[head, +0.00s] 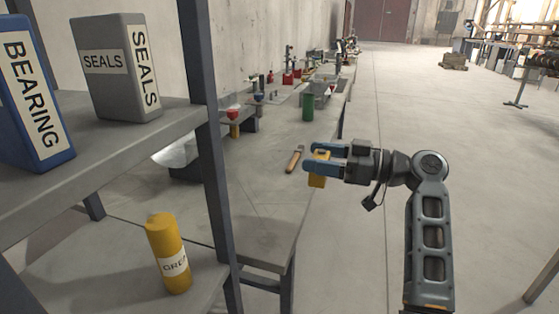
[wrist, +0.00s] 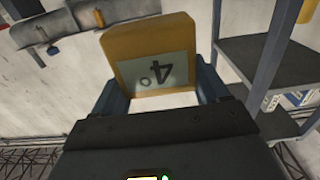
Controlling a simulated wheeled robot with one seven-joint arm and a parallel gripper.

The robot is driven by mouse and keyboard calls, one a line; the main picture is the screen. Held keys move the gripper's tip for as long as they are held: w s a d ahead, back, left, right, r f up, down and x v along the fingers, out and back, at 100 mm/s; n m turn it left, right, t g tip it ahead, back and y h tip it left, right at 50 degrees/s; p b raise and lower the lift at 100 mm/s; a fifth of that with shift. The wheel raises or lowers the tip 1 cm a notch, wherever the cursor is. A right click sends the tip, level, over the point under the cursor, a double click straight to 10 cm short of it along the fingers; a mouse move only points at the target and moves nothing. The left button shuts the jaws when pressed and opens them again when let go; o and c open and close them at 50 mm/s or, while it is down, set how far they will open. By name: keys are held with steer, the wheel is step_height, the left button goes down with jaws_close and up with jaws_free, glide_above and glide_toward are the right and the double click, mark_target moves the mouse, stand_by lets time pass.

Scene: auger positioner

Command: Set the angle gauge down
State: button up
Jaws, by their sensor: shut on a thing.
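The angle gauge (wrist: 150,55) is a yellow block with a pale label that reads "4°", upside down in the wrist view. In the head view the gauge (head: 318,181) sits between the blue fingers of my gripper (head: 316,160). My gripper is shut on the gauge; the fingers also show on both sides of it in the wrist view (wrist: 160,85). The gauge is close to the right edge of the grey workbench (head: 245,180). I cannot tell whether its underside touches anything.
An orange-handled tool (head: 295,158) lies on the bench just left of my gripper. A green cylinder (head: 308,107) stands behind it. A shelf unit (head: 215,150) with boxes and a yellow grease tube (head: 167,252) stands at the left.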

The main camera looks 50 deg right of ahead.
steer(key=shift+w+a+f+p, duration=0.2)
steer(key=shift+w+a+f, duration=0.7)
steer(key=shift+w+f, duration=0.8)
steer(key=shift+w+a+f+p, duration=0.2)
steer(key=shift+w+a+f, duration=0.65)
steer(key=shift+w+f, duration=0.8)
steer(key=shift+w+a+f+p, duration=0.2)
steer(key=shift+w+a+f, duration=0.7)
steer(key=shift+w+f, duration=0.8)
steer(key=shift+s+f, duration=0.25)
steer(key=shift+f, duration=0.1)
steer(key=o, duration=1.2)
steer(key=shift+r, duration=0.15)
steer(key=b+v, duration=0.1)
steer(key=v, duration=1.1)
steer(key=shift+b, duration=0.4)
